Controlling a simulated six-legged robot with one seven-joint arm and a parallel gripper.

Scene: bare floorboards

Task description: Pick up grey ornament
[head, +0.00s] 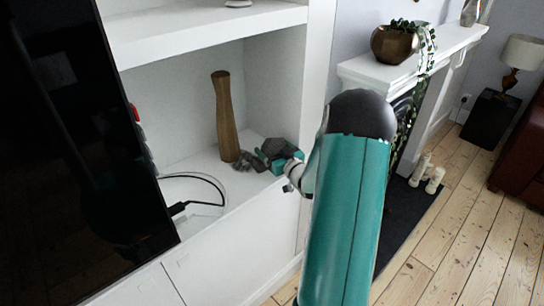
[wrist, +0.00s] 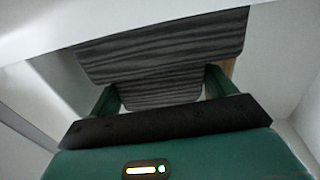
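The grey ornament (head: 243,162) lies on the white shelf at the foot of the wooden vase, partly hidden by my gripper. A darker grey rounded part (head: 277,147) shows just above my gripper (head: 277,160); I cannot tell if it belongs to the same ornament. In the wrist view, a grey ribbed body (wrist: 160,58) fills the upper middle, and its lower part sits between the two green fingers of my gripper (wrist: 162,88). The fingers stand apart, with a thin light gap beside the right one. Contact with the left finger is unclear.
The wooden vase (head: 227,117) stands close behind the ornament. A white upper shelf (head: 195,30) hangs above, and a side wall closes the alcove on the right. A black screen (head: 75,130) and a cable (head: 190,206) are to the left.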

